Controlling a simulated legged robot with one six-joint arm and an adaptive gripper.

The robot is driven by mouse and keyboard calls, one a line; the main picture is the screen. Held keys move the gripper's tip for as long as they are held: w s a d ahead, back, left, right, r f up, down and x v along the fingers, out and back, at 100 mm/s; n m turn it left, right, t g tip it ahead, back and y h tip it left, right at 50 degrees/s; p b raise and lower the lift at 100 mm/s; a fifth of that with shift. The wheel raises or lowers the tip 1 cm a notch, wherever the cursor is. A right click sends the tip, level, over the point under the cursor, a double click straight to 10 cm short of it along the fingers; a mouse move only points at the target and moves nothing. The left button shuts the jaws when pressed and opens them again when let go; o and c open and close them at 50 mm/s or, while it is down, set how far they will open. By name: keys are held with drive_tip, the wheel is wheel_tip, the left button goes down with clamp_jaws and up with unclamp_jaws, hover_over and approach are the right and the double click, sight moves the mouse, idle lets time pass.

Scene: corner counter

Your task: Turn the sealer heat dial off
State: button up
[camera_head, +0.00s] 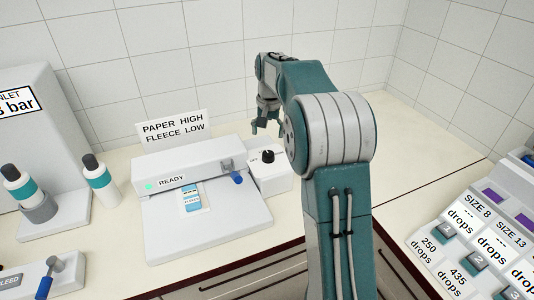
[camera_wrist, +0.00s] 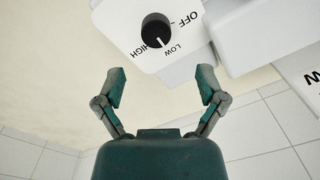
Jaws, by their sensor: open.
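The black heat dial (camera_head: 267,156) sits on the white box at the right end of the sealer (camera_head: 160,232). In the wrist view the dial (camera_wrist: 153,27) has OFF, LOW and HIGH printed around it. Its white pointer line faces the LOW and HIGH side, away from OFF; exactly which mark it meets is hard to tell. My gripper (camera_head: 267,129) is open and empty, above and behind the dial box in the head view. In the wrist view its two fingers (camera_wrist: 161,86) are spread, apart from the dial.
A sign (camera_head: 172,127) reading PAPER HIGH, FLEECE LOW stands behind the sealer. A blue-tipped lever (camera_head: 236,178) is left of the dial box. A blue-and-white packet (camera_head: 192,197) lies on the sealer. Bottles (camera_head: 101,180) stand left; a labelled drops rack (camera_head: 470,235) is right.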

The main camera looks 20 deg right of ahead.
sight(269, 153)
drive_tip(key=f, duration=0.7)
drive_tip(key=shift+d+f, duration=0.15)
drive_tip(key=shift+d, duration=0.2)
drive_tip(key=shift+f, duration=0.3)
drive_tip(key=shift+w+a+f, duration=0.1)
drive_tip(key=shift+a+f, duration=0.05)
drive_tip(key=shift+a, duration=0.2)
drive_tip(key=shift+c, duration=0.6)
drive_tip(key=c, duration=1)
